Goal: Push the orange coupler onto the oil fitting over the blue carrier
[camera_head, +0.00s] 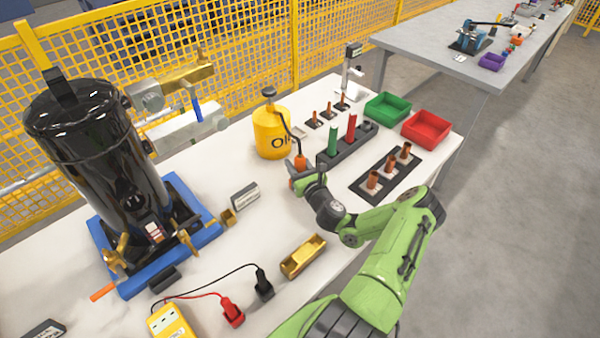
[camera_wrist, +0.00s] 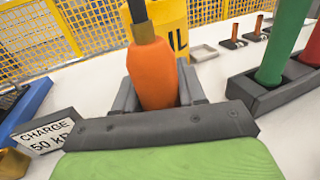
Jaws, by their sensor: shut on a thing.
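The orange coupler (camera_head: 300,162) hangs on a dark hose from the yellow oil can (camera_head: 268,140). My gripper (camera_head: 300,174) is shut on the coupler, which stands upright between the jaws in the wrist view (camera_wrist: 152,72). The oil can stands behind the coupler. The blue carrier (camera_head: 205,212) lies on the left part of the table around the foot of the black compressor tank (camera_head: 95,140). Brass fittings (camera_head: 185,238) show at the carrier's front edge. I cannot tell which one is the oil fitting. The coupler is well right of the carrier and apart from it.
A "CHARGE" sign (camera_head: 245,196) and a small brass block (camera_head: 228,217) stand between gripper and carrier. A brass tray (camera_head: 303,257) and a yellow meter (camera_head: 170,322) with leads lie in front. A dark rack with a green cylinder (camera_head: 333,139) stands right of the gripper.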

